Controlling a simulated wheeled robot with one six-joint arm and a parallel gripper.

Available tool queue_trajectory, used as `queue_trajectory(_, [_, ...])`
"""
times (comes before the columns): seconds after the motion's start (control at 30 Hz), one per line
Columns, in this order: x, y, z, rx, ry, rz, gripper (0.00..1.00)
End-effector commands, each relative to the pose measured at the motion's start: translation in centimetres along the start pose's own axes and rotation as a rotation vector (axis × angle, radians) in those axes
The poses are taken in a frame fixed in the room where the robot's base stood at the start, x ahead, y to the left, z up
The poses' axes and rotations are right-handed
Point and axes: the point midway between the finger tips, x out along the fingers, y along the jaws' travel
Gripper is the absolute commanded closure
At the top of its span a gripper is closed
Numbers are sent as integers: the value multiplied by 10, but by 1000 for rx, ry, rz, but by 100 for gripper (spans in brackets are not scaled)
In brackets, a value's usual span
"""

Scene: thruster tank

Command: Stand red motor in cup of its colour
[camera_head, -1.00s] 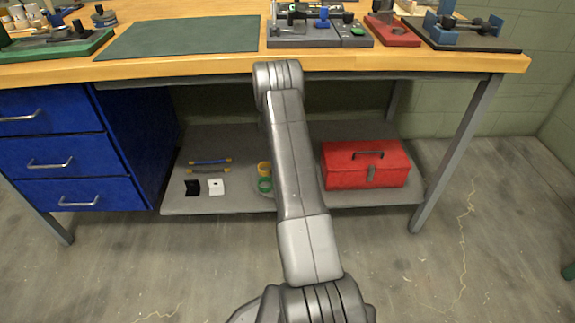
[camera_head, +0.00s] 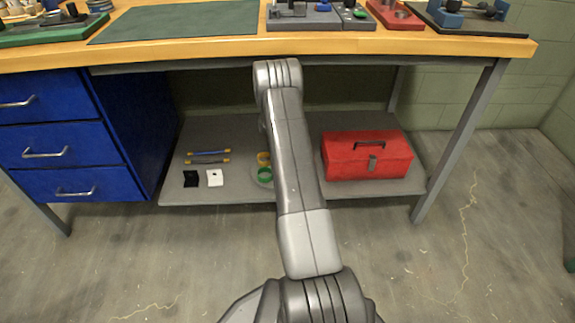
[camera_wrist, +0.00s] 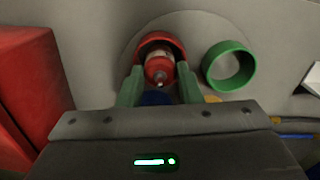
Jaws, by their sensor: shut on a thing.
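The red motor (camera_wrist: 159,68) is between the two green fingers of my gripper (camera_wrist: 161,88) in the wrist view, and the fingers are shut on it. The green cup (camera_wrist: 229,66) stands to the right, apart from the motor, and also shows in the head view (camera_head: 265,175). My arm hides the gripper, motor and red cup in the head view.
The cups stand on a round grey plate (camera_wrist: 200,28) on the lower shelf (camera_head: 230,193). The yellow cup (camera_head: 263,158) is behind the green one. A red toolbox (camera_head: 366,160) stands close by on the right. The bench top (camera_head: 300,50) overhangs the shelf.

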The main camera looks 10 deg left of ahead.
Motion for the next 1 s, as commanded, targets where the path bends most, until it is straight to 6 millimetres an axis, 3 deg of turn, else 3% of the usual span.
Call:
queue_trajectory(0.03, [0,0,0,0,0,0,66])
queue_trajectory(0.17, [0,0,0,0,0,0,43])
queue_trajectory(0.53, [-7,0,0,0,1,0,43])
queue_trajectory(0.67, [-29,0,0,0,2,0,43])
queue_trajectory(1.0, [-105,0,-1,0,2,0,43])
